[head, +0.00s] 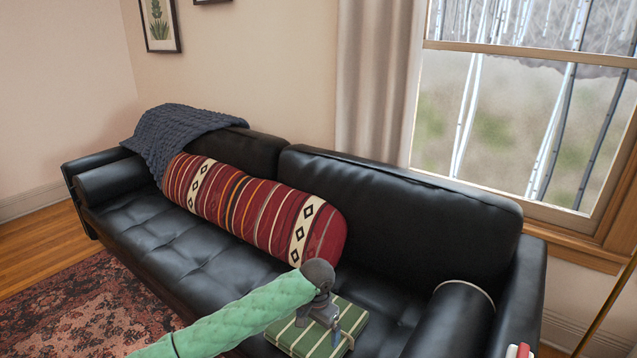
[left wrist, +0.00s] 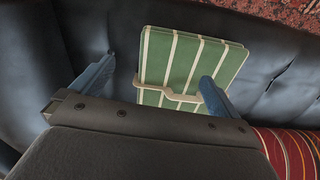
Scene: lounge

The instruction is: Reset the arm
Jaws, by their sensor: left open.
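My left gripper (head: 333,326) reaches over the black sofa (head: 390,215) on a green-sleeved arm, right beside a green striped box-like item (head: 310,338) on the seat. In the left wrist view the left gripper (left wrist: 155,92) is open. The green striped item (left wrist: 190,62) has cream stripes and a pale handle or strap. It lies partly between the two fingers, and one finger overlaps it in the picture. I cannot tell whether the finger touches it. My right gripper is not in view.
A long red patterned bolster (head: 250,208) lies along the sofa back. A dark blue knitted throw (head: 175,135) hangs over the left end. A patterned rug (head: 85,310) lies in front. The left part of the seat is clear. A window is at the right.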

